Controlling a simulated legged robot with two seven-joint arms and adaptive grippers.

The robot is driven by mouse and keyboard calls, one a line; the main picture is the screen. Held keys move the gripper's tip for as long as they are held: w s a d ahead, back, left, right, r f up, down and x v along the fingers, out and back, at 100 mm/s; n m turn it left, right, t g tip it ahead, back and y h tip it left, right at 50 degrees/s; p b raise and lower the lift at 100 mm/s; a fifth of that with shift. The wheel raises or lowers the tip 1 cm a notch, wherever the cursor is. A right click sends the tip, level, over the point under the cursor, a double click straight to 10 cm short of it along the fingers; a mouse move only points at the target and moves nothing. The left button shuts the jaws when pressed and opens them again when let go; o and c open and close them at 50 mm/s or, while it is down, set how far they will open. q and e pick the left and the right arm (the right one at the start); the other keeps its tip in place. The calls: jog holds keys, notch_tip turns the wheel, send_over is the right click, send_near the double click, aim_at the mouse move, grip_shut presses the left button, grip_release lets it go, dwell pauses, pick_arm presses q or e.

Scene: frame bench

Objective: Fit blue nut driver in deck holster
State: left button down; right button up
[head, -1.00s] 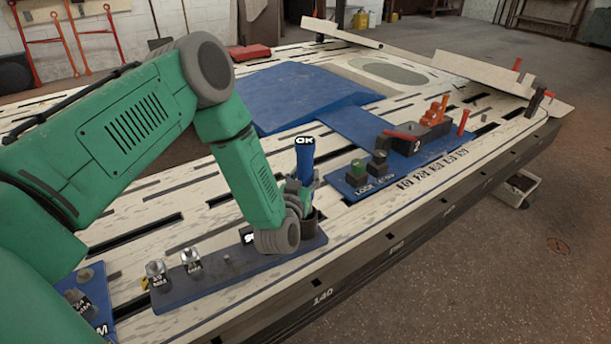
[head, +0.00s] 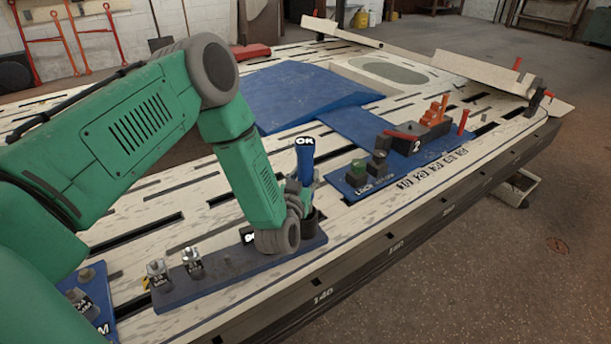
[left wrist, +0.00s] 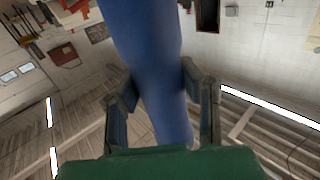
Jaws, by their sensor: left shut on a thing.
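The blue nut driver (head: 305,160) stands close to upright at the far end of the blue rail on the bench, with a white OK mark on its dark top. My left gripper (head: 303,195) is shut on it, low on the handle. In the left wrist view the blue handle (left wrist: 150,65) passes between the two fingers of the gripper (left wrist: 160,95). The dark deck holster (head: 310,220) is directly below the driver. The driver's lower end is hidden by the gripper and holster, so I cannot tell how deep it sits. My right gripper is not in view.
Metal sockets (head: 192,262) stand on the near part of the blue rail (head: 220,282). Bare slotted bench top (head: 170,215) lies left of the rail.

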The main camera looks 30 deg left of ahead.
pick_arm(q)
jog(key=shift+f+b, duration=2.95)
jog(key=shift+f, duration=1.4)
jog(key=c, duration=1)
grip_release()
jog(key=shift+s+d+f, duration=0.1)
jog(key=shift+s, duration=0.2)
jog(key=v, duration=1.1)
jog(key=shift+s, duration=0.15)
